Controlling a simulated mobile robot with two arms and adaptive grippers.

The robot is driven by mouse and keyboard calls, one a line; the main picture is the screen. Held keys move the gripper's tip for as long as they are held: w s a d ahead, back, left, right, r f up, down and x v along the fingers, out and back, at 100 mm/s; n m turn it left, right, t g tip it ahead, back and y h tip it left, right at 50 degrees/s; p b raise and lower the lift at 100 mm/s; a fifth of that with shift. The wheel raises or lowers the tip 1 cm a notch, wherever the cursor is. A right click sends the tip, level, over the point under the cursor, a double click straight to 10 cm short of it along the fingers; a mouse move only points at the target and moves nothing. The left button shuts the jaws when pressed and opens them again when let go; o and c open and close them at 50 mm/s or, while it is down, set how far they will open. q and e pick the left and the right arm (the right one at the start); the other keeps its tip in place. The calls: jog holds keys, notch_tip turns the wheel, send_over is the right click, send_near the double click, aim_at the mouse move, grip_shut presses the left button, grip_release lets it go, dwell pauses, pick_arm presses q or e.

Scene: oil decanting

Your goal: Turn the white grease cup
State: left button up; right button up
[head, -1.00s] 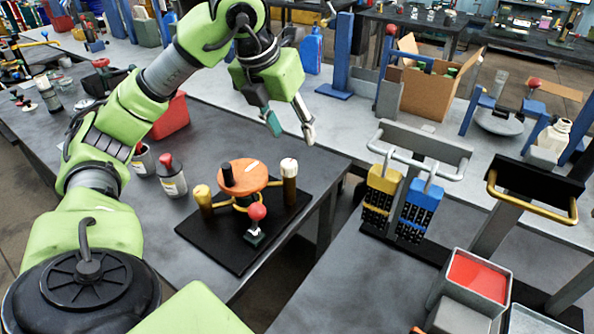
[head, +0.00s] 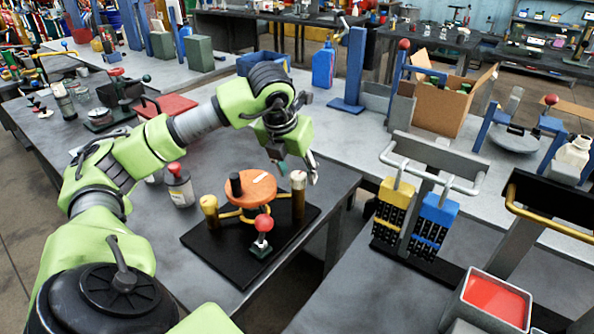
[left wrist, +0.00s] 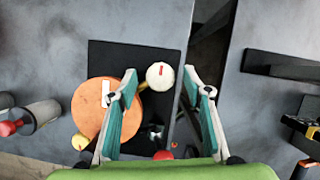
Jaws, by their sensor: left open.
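The white grease cup (head: 298,179) tops a brown post at the right back of the black base plate (head: 222,262). In the left wrist view the cup (left wrist: 160,76) is round and white with a small red mark. My left gripper (head: 299,166) is open and points down just above the cup. In the left wrist view its fingertips (left wrist: 160,80) lie on either side of the cup, with gaps on both sides. I cannot tell how far above the cup they are. My right gripper is not in view.
An orange disc (head: 258,186) with a black knob stands left of the cup. A yellow-topped post (head: 209,204) and a red-knobbed lever (head: 264,223) share the plate. A red-capped bottle (head: 180,187) stands left. Free table lies in front of the plate.

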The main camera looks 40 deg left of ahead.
pick_arm(q)
jog(key=shift+w+f, duration=0.1)
jog(key=shift+f, duration=0.15)
jog(key=c, duration=1.1)
